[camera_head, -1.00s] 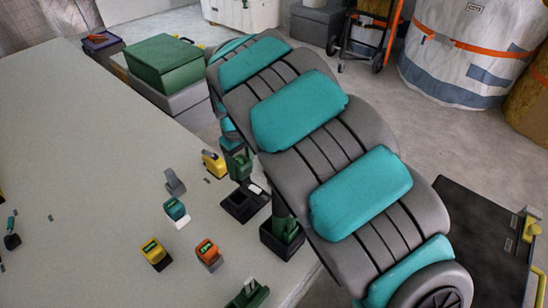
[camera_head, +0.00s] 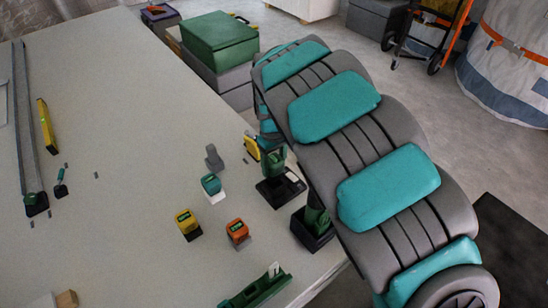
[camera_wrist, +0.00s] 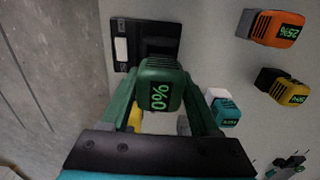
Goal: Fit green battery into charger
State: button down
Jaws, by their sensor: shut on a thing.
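In the head view my gripper (camera_head: 272,158) is low over the charger (camera_head: 270,196) near the table's right edge. I cannot tell whether the battery touches the charger. My arm hides part of this area in the head view.
Orange (camera_head: 238,231), yellow (camera_head: 187,222) and teal (camera_head: 211,184) batteries stand left of the charger. Another yellow object (camera_head: 251,147) is close behind my gripper. A black holder with a green tool (camera_head: 315,217) stands in front of the charger. The table's (camera_head: 120,130) left-middle is mostly clear.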

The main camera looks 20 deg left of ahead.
jog(key=shift+f, duration=0.55)
jog(key=shift+f+b, duration=0.85)
jog(key=shift+b, duration=0.15)
dwell(1.4)
jog(key=shift+f, duration=0.35)
jog(key=shift+f+b, duration=0.35)
jog(key=shift+f, duration=0.05)
jog(key=shift+f, duration=0.35)
jog(key=shift+f+b, duration=0.45)
dwell(0.6)
dwell(0.5)
jog(key=shift+c, duration=0.2)
grip_release()
